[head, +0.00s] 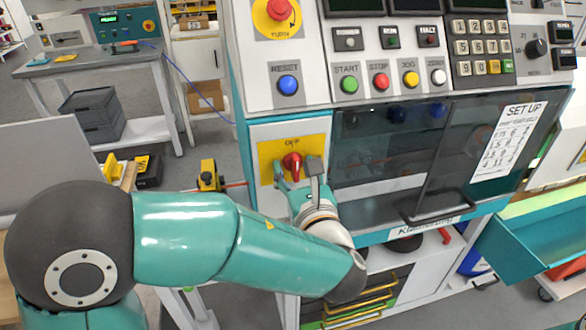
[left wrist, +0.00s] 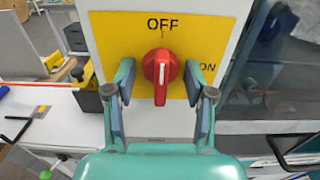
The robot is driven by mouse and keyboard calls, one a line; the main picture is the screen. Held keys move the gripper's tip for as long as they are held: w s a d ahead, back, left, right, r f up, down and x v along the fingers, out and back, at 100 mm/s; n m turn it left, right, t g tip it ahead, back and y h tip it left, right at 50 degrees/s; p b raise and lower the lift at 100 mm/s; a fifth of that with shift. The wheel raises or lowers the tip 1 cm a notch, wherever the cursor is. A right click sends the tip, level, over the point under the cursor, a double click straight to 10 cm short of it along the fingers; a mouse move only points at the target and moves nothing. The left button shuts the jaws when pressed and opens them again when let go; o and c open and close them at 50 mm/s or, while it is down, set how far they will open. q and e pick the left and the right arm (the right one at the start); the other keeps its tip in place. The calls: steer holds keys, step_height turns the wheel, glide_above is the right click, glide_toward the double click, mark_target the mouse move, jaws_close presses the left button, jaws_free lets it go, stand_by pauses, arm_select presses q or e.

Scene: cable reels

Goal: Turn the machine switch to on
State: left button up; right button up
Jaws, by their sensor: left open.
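The machine switch is a red rotary knob (left wrist: 160,68) on a yellow plate (left wrist: 115,35) in the left wrist view. OFF is printed above it and ON to its right, partly covered by a finger. The knob's handle stands upright, its white mark in line with OFF. In the head view the knob (head: 292,164) sits on the machine's lower left panel. My left gripper (left wrist: 160,98) is open, with one finger on each side of the knob's lower handle and visible gaps between. It also shows just below the knob in the head view (head: 295,178).
Above the plate are a blue RESET button (head: 288,85), a green START button (head: 349,85) and a red emergency stop (head: 280,10). A dark glass door (head: 400,150) with a handle is right of the switch. A yellow device (head: 209,176) is to the left.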

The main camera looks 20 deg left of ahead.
arm_select(q)
steer(key=c, duration=0.7)
steer(key=shift+r+m+p, duration=0.1)
steer(key=shift+m+p, duration=0.3)
steer(key=shift+p, duration=0.15)
steer(key=shift+m+p, duration=1.2)
steer(key=shift+p, duration=0.05)
steer(key=shift+m+p, duration=2.2)
steer(key=shift+p, duration=0.1)
steer(key=m, duration=0.3)
steer(key=shift+m, duration=0.4)
steer(key=m, duration=0.5)
steer(key=shift+f+m, duration=0.2)
steer(key=shift+m, duration=0.2)
steer(key=o, duration=0.9)
steer(key=shift+c, duration=0.2)
steer(key=shift+s+d, duration=0.1)
